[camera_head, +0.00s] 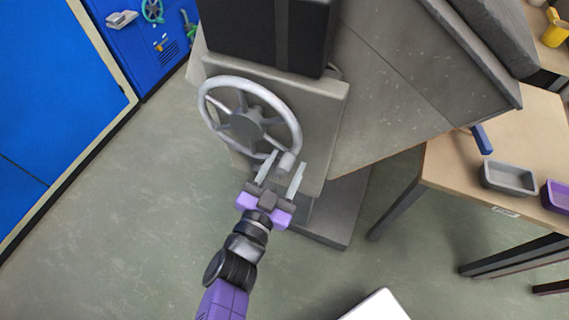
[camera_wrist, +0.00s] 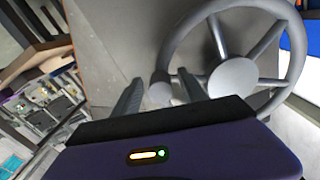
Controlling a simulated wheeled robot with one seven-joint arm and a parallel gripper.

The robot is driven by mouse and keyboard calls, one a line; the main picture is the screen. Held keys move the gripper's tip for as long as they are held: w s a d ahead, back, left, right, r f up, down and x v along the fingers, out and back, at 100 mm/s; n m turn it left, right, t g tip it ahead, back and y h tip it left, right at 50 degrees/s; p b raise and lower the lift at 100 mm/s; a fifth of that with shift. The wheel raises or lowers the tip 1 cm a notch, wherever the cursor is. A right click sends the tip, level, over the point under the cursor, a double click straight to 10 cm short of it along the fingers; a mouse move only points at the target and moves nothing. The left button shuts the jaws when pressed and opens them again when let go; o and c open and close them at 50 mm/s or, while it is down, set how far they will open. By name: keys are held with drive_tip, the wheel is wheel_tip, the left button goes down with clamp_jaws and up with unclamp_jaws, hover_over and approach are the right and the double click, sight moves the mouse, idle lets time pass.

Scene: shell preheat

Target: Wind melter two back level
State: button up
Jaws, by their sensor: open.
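A grey handwheel (camera_head: 247,124) with spokes and a round hub is mounted on the front plate of a grey machine, the apparent melter (camera_head: 335,135). A short knob (camera_head: 286,161) stands out from the wheel's lower right rim. My gripper (camera_head: 283,165) is open, with its fingers one on each side of the knob. In the wrist view the wheel (camera_wrist: 234,76) fills the upper right, and the knob (camera_wrist: 159,92) shows between the two fingertips (camera_wrist: 158,88). I cannot tell whether the fingers touch it. The grey body above the wheel looks tilted.
A wooden table (camera_head: 440,160) stands at the right with a grey tray (camera_head: 508,178), a purple tray (camera_head: 557,196) and a blue-handled tool (camera_head: 482,139). Blue cabinets (camera_head: 60,90) stand at the left. The floor (camera_head: 130,210) between is clear. The machine's base (camera_head: 335,215) juts out low beside my gripper.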

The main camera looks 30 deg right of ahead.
drive_tip(key=c, duration=1)
drive_tip(key=shift+s+d, duration=0.1)
clamp_jaws()
